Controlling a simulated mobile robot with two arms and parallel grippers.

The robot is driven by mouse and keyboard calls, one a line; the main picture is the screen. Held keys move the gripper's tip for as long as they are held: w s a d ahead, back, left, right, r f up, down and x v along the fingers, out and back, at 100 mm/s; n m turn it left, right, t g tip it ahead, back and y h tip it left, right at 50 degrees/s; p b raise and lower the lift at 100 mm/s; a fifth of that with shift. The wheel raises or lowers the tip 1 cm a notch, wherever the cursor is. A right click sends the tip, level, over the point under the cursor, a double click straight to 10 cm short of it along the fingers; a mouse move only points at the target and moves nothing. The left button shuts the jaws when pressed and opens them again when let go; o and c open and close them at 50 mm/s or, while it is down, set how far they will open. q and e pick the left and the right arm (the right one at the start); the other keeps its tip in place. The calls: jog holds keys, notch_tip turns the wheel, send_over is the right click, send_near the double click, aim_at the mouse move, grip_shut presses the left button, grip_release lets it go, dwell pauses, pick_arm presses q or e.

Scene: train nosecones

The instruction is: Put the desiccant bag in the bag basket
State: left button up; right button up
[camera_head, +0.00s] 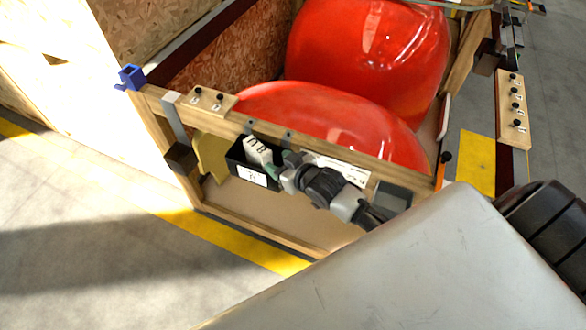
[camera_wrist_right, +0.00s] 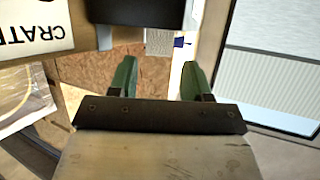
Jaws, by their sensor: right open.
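A black open-topped basket (camera_head: 240,171) with a white label hangs on the crate's front wooden rail. A white bag with dark print (camera_head: 257,149), which looks like the desiccant bag, sits in its top, partly above the rim. My right gripper (camera_head: 281,166) is at the basket's right end, close beside the bag; I cannot tell whether it touches. In the right wrist view its two green fingers (camera_wrist_right: 158,78) are apart with nothing between them. A dark box-like part (camera_wrist_right: 135,10) shows beyond them. My left gripper is not in view.
Large red nosecones (camera_head: 370,45) fill the wooden crate behind the rail. A blue clamp (camera_head: 131,77) sits on the crate's left corner. A grey open bin (camera_head: 394,196) hangs right of my right wrist. A CRATE sign (camera_wrist_right: 35,30) shows in the right wrist view. The floor at left is clear.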

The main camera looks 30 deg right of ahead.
jog(key=v, duration=0.6)
jog(key=s+d+f+g+h, duration=0.15)
jog(key=s+f, duration=0.25)
jog(key=f, duration=0.5)
jog(key=s+d+f+m+g+h, duration=0.1)
jog(key=s+f+g, duration=0.15)
jog(key=f, duration=0.65)
jog(key=s+d+f+g+h, duration=0.15)
jog(key=s+f, duration=0.25)
jog(key=f, duration=0.5)
jog(key=s+a+f+g, duration=0.1)
jog(key=s+f, duration=0.3)
jog(key=s, duration=0.4)
jog(key=s+a+f+g, duration=0.1)
jog(key=s+f+g, duration=0.2)
jog(key=s, duration=0.6)
jog(key=s+a+f+g, duration=0.1)
jog(key=s+f+g, duration=0.1)
jog(key=s+f, duration=0.5)
jog(key=shift+s+f+g, duration=0.2)
jog(key=shift+s+g, duration=0.15)
jog(key=shift+s, duration=0.75)
